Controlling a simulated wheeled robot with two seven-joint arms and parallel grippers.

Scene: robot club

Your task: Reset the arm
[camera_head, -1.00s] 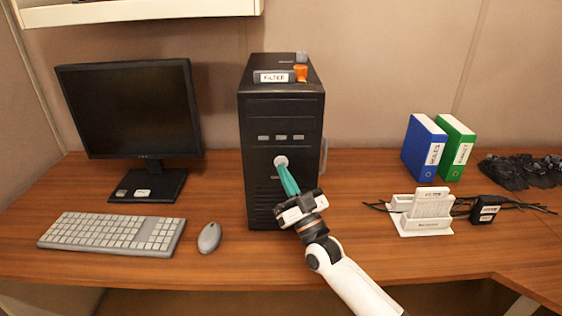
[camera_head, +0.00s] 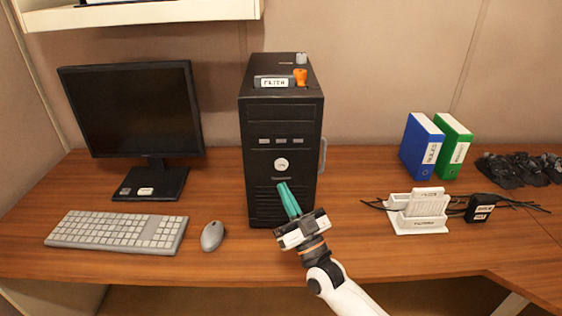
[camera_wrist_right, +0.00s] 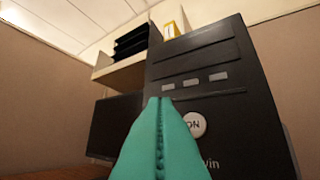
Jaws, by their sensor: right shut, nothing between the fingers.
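My right gripper (camera_head: 283,188) has teal fingers and is shut with nothing between them. It is in front of the lower front of the black computer tower (camera_head: 262,112), below its round white button (camera_head: 281,164). In the right wrist view the shut teal fingers (camera_wrist_right: 161,104) point toward the tower (camera_wrist_right: 228,70), and the button (camera_wrist_right: 195,124) with "ON" lettering shows to the right of the fingertips. Part of the tower front is hidden behind the fingers. My left gripper is in neither view.
A monitor (camera_head: 132,108), keyboard (camera_head: 118,231) and mouse (camera_head: 212,236) are left of the tower. A white router-like device (camera_head: 419,226), a black adapter (camera_head: 480,208) with cables, and blue (camera_head: 420,146) and green (camera_head: 453,147) binders are to the right. An orange item (camera_head: 300,76) sits on the tower. Desk between tower and device is clear.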

